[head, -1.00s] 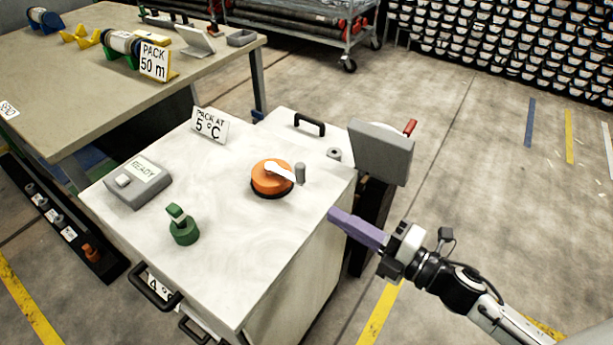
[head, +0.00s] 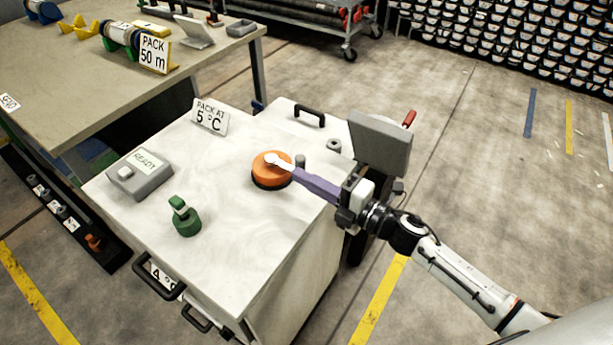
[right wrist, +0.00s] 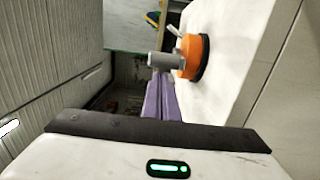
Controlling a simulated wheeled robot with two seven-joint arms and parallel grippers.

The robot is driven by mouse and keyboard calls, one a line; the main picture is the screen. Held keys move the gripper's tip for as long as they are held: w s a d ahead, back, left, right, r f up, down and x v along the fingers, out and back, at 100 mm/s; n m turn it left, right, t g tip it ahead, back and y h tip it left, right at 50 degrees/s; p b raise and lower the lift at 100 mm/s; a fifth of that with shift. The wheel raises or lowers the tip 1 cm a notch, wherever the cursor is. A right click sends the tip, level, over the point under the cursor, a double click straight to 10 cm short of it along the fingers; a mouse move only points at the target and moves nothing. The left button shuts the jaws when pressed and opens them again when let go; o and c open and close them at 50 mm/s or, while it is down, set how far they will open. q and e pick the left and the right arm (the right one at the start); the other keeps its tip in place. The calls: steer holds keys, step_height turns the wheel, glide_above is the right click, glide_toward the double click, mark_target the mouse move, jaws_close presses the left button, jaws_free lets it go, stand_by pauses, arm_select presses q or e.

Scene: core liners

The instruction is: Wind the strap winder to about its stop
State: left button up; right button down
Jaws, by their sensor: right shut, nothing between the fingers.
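The strap winder is an orange round knob (head: 270,173) on a black base, with a white crank arm and a grey upright handle (head: 300,161). It stands on the white chest top. In the head view the crank points right. My right gripper (head: 299,174) has long purple fingers, closed together and empty, with their tips right beside the crank handle. In the right wrist view the fingers (right wrist: 160,100) reach toward the grey handle (right wrist: 165,60) and the orange knob (right wrist: 191,55); I cannot tell whether they touch it. My left gripper is not in view.
On the white chest (head: 250,240) stand a green clamp-like piece (head: 185,219), a grey READY box (head: 141,174) and a "PACK AT 5 °C" sign (head: 210,116). A workbench (head: 90,75) is at the left.

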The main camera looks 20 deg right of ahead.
stand_by(0.3)
steer(key=shift+w+d, duration=0.65)
steer(key=shift+d, duration=0.05)
